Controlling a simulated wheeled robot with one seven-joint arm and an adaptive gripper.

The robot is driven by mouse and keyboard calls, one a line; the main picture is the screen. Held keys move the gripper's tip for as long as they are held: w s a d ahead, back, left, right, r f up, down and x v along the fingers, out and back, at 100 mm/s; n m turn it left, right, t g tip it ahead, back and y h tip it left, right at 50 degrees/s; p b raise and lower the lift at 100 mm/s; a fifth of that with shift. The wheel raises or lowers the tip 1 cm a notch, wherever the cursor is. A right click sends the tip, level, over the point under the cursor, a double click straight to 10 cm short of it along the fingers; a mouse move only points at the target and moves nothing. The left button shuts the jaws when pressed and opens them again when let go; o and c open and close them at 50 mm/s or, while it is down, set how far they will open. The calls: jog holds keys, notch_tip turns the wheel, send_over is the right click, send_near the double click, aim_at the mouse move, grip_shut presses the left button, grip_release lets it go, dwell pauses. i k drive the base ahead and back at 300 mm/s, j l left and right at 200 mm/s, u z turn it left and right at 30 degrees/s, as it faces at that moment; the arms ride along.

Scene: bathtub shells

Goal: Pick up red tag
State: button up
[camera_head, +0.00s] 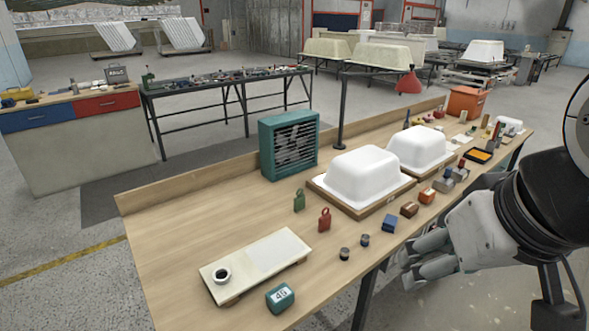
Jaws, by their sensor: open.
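The red tag (324,220) stands on the wooden workbench (160,232), with a ring-like top. It is just right of and nearer than a similar green tag (299,201). My gripper (408,262) is at the right, beside the near edge of the workbench, with its fingers pointing left. It is open and holds nothing visible. It is apart from the red tag, to its right and nearer to the camera. Part of my arm fills the right edge of the view.
A teal fan heater (289,145) stands behind the tags. White tub shells (362,177) on wooden bases are to the right. Small dark cylinders (344,254) and a blue block (389,224) lie near the front edge. A pale board (250,262) and a teal counter (280,297) are nearer.

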aim_at(325, 222)
jog(key=i+l, duration=0.8)
jog(key=i, duration=0.2)
